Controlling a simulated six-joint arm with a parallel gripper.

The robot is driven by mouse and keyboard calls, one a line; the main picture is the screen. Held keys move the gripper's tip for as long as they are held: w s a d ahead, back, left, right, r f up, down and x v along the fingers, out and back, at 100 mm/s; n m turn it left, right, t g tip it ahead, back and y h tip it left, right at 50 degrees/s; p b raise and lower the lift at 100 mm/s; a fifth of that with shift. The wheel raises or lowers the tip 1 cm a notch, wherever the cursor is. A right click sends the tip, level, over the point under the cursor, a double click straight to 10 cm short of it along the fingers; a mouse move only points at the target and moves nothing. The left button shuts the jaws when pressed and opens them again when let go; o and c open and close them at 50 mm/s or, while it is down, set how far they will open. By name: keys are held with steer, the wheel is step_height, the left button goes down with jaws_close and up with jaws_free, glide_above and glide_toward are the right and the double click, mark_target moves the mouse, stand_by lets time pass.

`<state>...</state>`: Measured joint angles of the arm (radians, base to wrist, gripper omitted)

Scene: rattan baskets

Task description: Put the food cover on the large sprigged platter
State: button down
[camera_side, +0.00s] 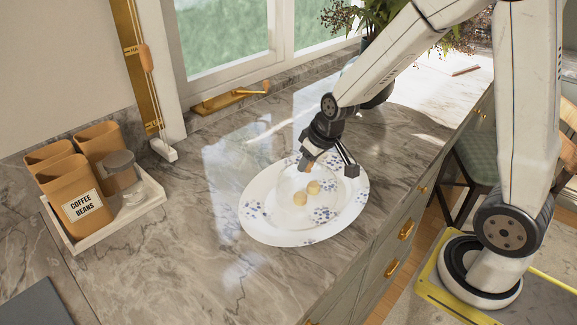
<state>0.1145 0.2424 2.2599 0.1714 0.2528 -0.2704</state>
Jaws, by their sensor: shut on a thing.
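The large white oval platter (262,222) with blue sprigs lies on the marble counter. Two small round yellow pieces of food show near its middle. My gripper (308,164) is over the back part of the platter, pointing down, shut on the small brownish knob of the food cover (291,186). The cover looks like a clear dome, very faint against the platter, over the food. Its lower edge is hard to make out, so I cannot tell whether it touches the platter or hangs just above it.
A white tray (150,207) at the left holds several tan canisters, one labelled coffee beans (82,207), and a glass jar (124,178). A plant (375,20) stands behind my arm. The window is behind; drawers front the counter. Counter left of the platter is clear.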

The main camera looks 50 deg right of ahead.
steer(key=shift+f, duration=0.2)
steer(key=shift+c, duration=1.8)
jaws_free()
steer(key=shift+r, duration=0.15)
steer(key=shift+s+r, duration=0.2)
steer(key=shift+r, duration=0.45)
steer(key=v, duration=1)
steer(key=shift+s+r, duration=0.25)
steer(key=shift+g, duration=0.9)
steer(key=s+a+f, duration=0.1)
steer(key=s+f, duration=0.1)
steer(key=f, duration=0.2)
steer(key=s+a+f, duration=0.1)
steer(key=s+f, duration=0.1)
steer(key=f, duration=0.1)
steer(key=s+a+f, duration=0.1)
steer(key=s+f, duration=0.2)
steer(key=f, duration=0.1)
steer(key=shift+a+f, duration=0.3)
steer(key=shift+a, duration=0.1)
